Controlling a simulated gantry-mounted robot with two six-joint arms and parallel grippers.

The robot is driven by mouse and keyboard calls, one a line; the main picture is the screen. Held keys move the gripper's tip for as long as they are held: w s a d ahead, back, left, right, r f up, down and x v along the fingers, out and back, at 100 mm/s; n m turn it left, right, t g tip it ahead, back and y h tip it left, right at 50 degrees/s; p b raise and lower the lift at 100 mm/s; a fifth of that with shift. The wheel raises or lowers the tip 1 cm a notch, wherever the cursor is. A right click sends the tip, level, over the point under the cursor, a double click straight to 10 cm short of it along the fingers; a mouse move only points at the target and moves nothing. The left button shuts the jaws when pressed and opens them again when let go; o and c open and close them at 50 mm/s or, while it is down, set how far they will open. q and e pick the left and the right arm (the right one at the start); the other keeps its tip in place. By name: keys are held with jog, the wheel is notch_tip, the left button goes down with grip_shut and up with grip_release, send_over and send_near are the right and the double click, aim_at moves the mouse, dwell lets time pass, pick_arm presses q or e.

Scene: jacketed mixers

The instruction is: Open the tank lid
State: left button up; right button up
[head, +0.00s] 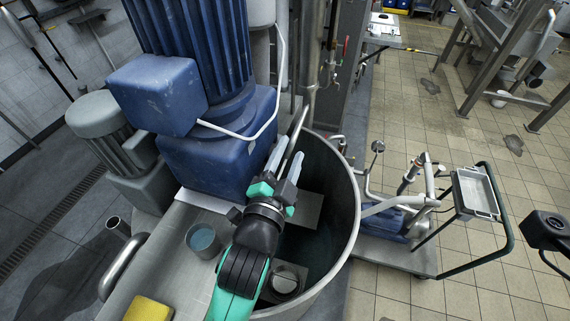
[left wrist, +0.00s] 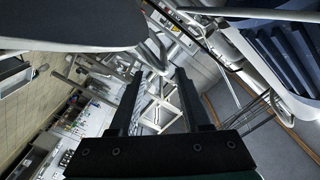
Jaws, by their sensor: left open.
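The steel tank (head: 352,222) stands in the middle of the head view, with its right side open and its dark inside showing. A flat steel cover part (head: 173,257) with a bar handle (head: 122,268) lies over its left side. My left gripper (head: 289,151) is above the opening, pointing to the back, open with nothing between its fingers. A curved metal bar (head: 300,124) is just behind the fingertips; I cannot tell if they touch it. In the left wrist view the open fingers (left wrist: 158,78) show beside a large grey rounded edge (left wrist: 75,25), perhaps of the lid. My right gripper is not in view.
A blue motor (head: 205,110) rises behind the cover. A grey cup (head: 202,240) and a yellow block (head: 148,309) sit on it. A pump cart (head: 425,262) with a tray (head: 476,192) stands at the right. Tiled floor beyond is mostly free.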

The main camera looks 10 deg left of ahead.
pick_arm(q)
jog(key=s, duration=0.3)
jog(key=shift+a, duration=0.25)
jog(key=s+a+r+n+t+y+p, duration=0.15)
jog(key=a+r, duration=0.35)
jog(key=r, duration=0.6)
jog(key=s+a+r+n+t+y+p, duration=0.1)
jog(key=a+r+n+t+y, duration=0.15)
jog(key=a+r, duration=0.6)
jog(key=s+r+n+t+h, duration=0.1)
jog(key=s+r+n+t, duration=0.1)
jog(key=s+r, duration=0.4)
jog(key=s+r+n+t+h, duration=0.2)
jog(key=s+r+n+t, duration=0.1)
jog(key=r, duration=0.7)
jog(key=s+d+n, duration=0.1)
jog(key=s, duration=0.1)
jog(key=shift+s+n+t, duration=0.3)
jog(key=shift+s, duration=0.1)
jog(key=shift+a, duration=0.1)
